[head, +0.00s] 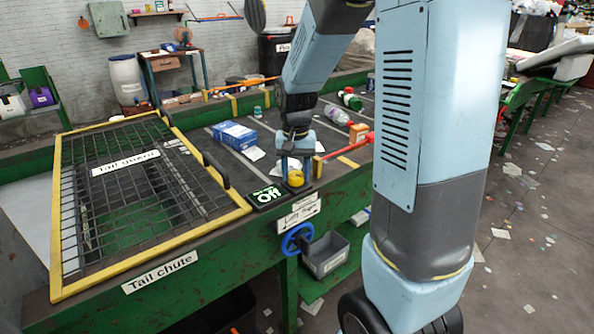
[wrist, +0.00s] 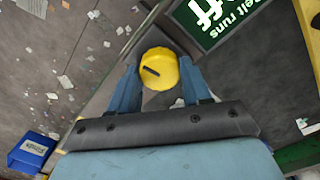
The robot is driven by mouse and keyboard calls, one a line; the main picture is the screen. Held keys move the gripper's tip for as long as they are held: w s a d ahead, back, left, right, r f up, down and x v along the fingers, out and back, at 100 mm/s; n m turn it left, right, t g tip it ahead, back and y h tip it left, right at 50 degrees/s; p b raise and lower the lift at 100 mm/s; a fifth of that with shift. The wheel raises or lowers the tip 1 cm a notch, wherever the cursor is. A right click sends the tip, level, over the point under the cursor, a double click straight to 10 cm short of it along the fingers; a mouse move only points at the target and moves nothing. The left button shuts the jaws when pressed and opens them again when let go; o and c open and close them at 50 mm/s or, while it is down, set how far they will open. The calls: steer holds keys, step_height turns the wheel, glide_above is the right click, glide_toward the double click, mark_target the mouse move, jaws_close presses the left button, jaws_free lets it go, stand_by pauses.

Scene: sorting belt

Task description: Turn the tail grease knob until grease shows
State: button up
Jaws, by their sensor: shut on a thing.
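A round yellow knob (head: 295,179) sits at the belt's near edge, beside the sign reading "Off". In the wrist view the knob (wrist: 165,62) has a short dark slot-like mark on its top. My gripper (head: 294,165) comes down from above, with its two blue fingers on either side of the knob. The wrist view shows my gripper (wrist: 160,82) closed around it. A white label (head: 299,212) below the knob is too small to read surely. I see no grease around the knob.
The green "Off" sign (head: 267,196) is close left of the knob. A red-handled lever (head: 345,146) is to its right, a blue handwheel (head: 297,239) below. The yellow-framed tail guard (head: 62,200) lies left. A blue box (head: 234,134) and bottles lie on the belt.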

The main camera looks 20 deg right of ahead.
mark_target(296, 174)
stand_by(0.3)
steer(key=o, duration=1.1)
steer(key=shift+c, duration=0.2)
step_height(296, 174, up, 14)
steer(key=shift+f, duration=0.15)
steer(key=s+r+n+t, duration=0.1)
steer(key=s+n+t, duration=0.1)
steer(key=s, duration=0.7)
steer(key=s+r+n+t, duration=0.2)
steer(key=s+t, duration=0.1)
steer(key=s, duration=0.7)
steer(key=shift+s+d+r+t, duration=0.2)
steer(key=shift+s+r+t, duration=0.1)
